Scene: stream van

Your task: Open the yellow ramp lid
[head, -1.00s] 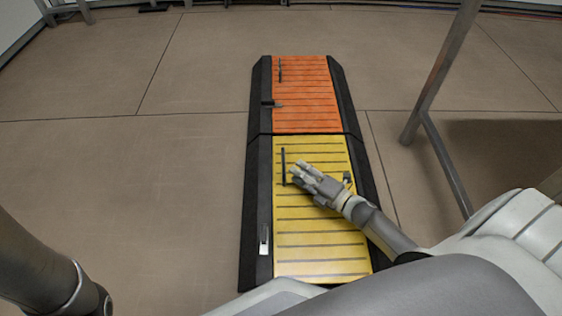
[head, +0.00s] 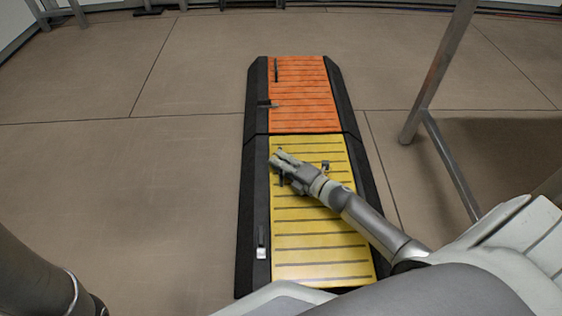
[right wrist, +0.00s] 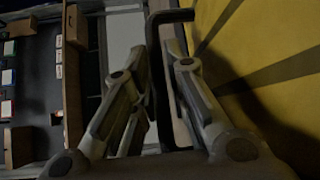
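The yellow ramp lid (head: 312,240) lies flat in the near half of a black-framed ramp in the head view; it fills the right side of the right wrist view (right wrist: 270,60). Its thin black bar handle (right wrist: 154,75) runs between the fingers of my right gripper (right wrist: 158,60). The fingers converge closely around the bar and look shut on it. In the head view my right gripper (head: 275,161) is at the lid's upper left and hides most of the handle. Only part of my left arm shows; its gripper is out of view.
An orange lid (head: 305,95) with a similar black handle adjoins the far end. A small latch (head: 261,250) sits on the left black border. A metal frame post (head: 440,70) stands to the right. The floor left of the ramp is clear.

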